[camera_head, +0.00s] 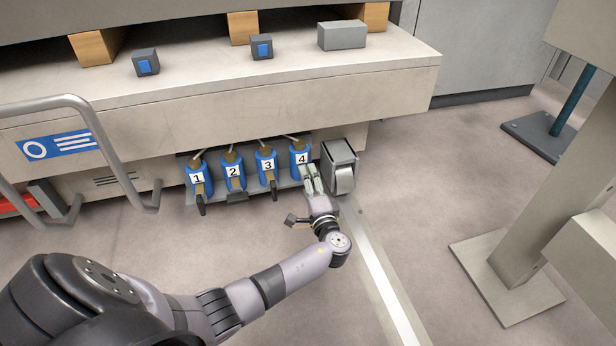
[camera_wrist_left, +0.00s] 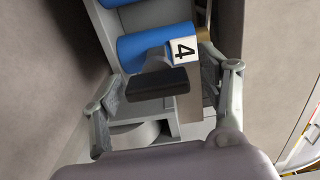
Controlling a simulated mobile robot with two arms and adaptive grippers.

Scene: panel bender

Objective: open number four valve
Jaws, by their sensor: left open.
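The number four valve (camera_head: 298,149) is a blue cylinder with a white "4" label, at the right end of a row under the machine's ledge. It also shows in the left wrist view (camera_wrist_left: 148,47), with its label turned sideways and a black lever handle (camera_wrist_left: 158,83) in front. My left gripper (camera_head: 311,178) is open just below and in front of this valve. In the wrist view its two fingers stand on either side of the black handle, which looks unclamped. In the head view the gripper hides this handle. My right gripper is not in view.
A grey caster housing (camera_head: 341,165) stands close on the right. A metal rail (camera_head: 125,160) is at the left. The floor in front is clear.

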